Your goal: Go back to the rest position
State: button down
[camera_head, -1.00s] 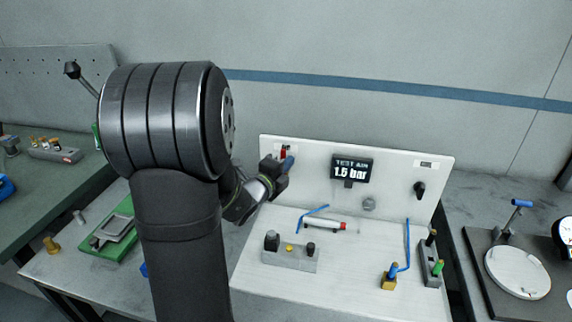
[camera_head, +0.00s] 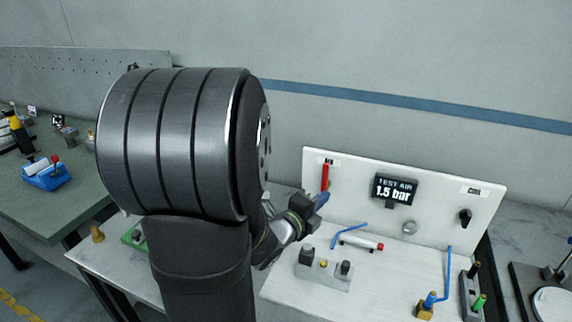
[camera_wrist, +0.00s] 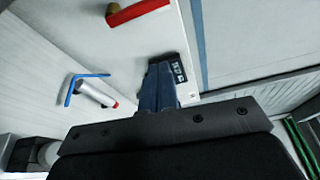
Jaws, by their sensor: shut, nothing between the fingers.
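My gripper (camera_head: 318,202) is in front of the left part of the white test panel (camera_head: 430,215), just below a red lever (camera_head: 325,177) near the panel's upper left. In the wrist view its two blue fingers (camera_wrist: 158,88) are together with nothing between them. The red lever also shows in the wrist view (camera_wrist: 140,12), apart from the fingers. My arm hides part of the bench behind it.
A display (camera_head: 394,189) reads 1.5 bar. On the panel's base are a white cylinder with a red end (camera_head: 361,243), a grey block (camera_head: 323,273) and blue tubes (camera_head: 448,275). A green bench (camera_head: 50,205) with a blue item (camera_head: 45,175) stands left.

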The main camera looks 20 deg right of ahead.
jog(key=shift+d, duration=0.1)
jog(key=w+d, duration=0.6)
jog(key=w, duration=0.1)
dwell(0.6)
dwell(0.4)
